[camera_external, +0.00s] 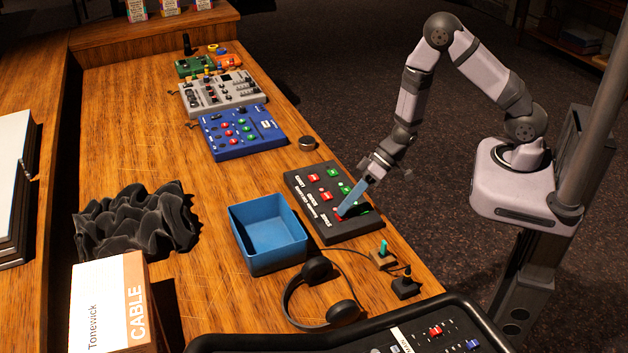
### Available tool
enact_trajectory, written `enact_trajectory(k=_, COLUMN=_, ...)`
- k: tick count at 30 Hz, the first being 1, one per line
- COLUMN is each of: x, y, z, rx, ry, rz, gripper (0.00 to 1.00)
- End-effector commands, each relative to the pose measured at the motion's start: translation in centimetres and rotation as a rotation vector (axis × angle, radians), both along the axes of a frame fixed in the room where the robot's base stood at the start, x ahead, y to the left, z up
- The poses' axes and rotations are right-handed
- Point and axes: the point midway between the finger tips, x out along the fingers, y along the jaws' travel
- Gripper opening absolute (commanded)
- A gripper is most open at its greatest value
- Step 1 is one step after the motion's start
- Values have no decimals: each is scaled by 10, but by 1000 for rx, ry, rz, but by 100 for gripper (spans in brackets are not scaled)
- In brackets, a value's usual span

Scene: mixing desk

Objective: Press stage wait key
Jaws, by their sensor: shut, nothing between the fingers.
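A dark key panel (318,231) with rows of red and green keys and white labels lies at the right edge of the desk. The labels are too small to read surely; the one at the near end looks like STAGE. My gripper (342,212) reaches down over the panel from the right. Its long blue fingers are shut and empty, with their tips at a red key in the nearest row. That key is partly hidden by the tips. I cannot tell whether they touch it or whether it is pressed down. A green key beside it is partly covered by the fingers.
A blue open bin (268,231) stands left of the panel, with headphones (304,287) below it. Two small switches (382,259) sit near the desk edge. A round knob (307,143) and a blue mixer (226,150) lie beyond. Black cloth (135,222) lies left.

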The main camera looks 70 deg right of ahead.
Motion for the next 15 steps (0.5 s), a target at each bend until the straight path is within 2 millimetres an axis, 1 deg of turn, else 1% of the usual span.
enact_trajectory(k=8, x=0, y=0, z=-1, rx=0, ry=1, rz=1, gripper=0)
enact_trajectory(k=15, x=0, y=0, z=5, rx=0, ry=1, rz=1, gripper=0)
